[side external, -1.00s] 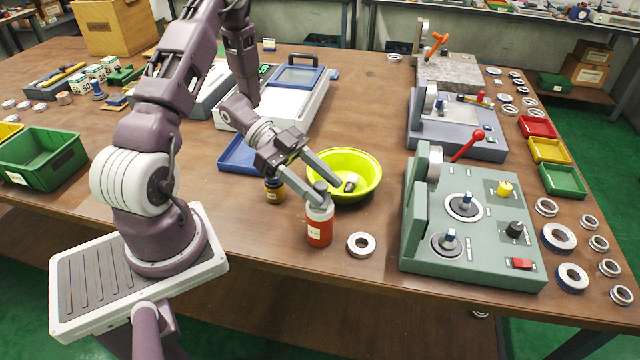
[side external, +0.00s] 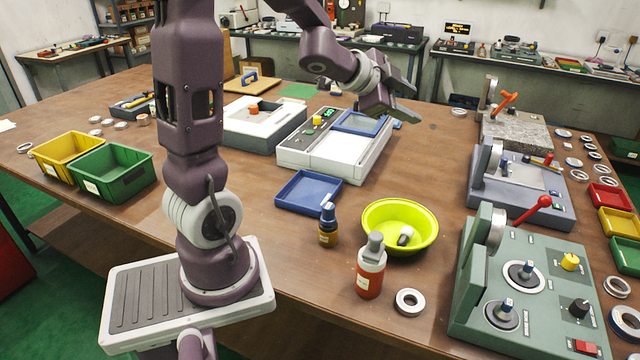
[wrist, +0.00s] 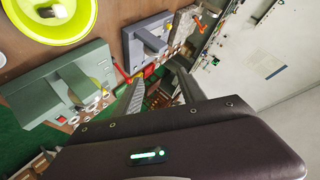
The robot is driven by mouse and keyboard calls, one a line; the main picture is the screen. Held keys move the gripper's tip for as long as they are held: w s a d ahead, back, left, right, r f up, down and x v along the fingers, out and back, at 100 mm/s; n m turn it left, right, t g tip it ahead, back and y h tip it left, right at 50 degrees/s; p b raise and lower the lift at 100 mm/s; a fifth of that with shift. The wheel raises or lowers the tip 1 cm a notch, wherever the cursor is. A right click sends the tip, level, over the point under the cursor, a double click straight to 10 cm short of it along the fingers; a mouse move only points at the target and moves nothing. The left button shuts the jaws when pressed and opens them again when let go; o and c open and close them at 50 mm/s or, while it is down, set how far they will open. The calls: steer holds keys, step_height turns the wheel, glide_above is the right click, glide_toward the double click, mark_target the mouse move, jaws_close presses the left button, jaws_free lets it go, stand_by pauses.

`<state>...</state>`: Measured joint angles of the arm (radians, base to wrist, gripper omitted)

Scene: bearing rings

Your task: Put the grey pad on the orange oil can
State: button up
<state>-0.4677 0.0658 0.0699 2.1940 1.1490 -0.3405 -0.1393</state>
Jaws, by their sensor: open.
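The orange-red oil can (side external: 370,275), a bottle with a white shoulder, stands upright near the table's front edge. A grey piece (side external: 375,244) sits on its top; I cannot tell whether this is the pad or the can's own cap. A small dark-and-white object (side external: 405,235) lies in the yellow-green bowl (side external: 375,215). My gripper (side external: 412,108) is raised behind and above the bowl, well clear of the can. In the wrist view its fingers (wrist: 155,75) are spread, with nothing seen between them. The can is not seen in the wrist view.
A brown bottle (side external: 328,228) stands left of the bowl, near a blue tray (side external: 295,204). A metal ring (side external: 409,302) lies right of the can. A green machine with a red lever (side external: 500,270) stands at right.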

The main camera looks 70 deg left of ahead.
steer(key=s+d+r+n+g+y, duration=0.1)
steer(key=s+d+r+n+y, duration=0.25)
steer(key=s, duration=0.25)
steer(key=s+d+f+n+g+h, duration=0.2)
steer(key=s+d, duration=0.5)
steer(key=s, duration=0.3)
steer(key=s+d+f+n+g+h, duration=0.1)
steer(key=s+d+f+g+h, duration=0.1)
steer(key=s+d, duration=0.5)
steer(key=s+g+h, duration=0.1)
steer(key=s, duration=0.2)
steer(key=shift+d+f+n, duration=0.35)
steer(key=shift+d, duration=0.05)
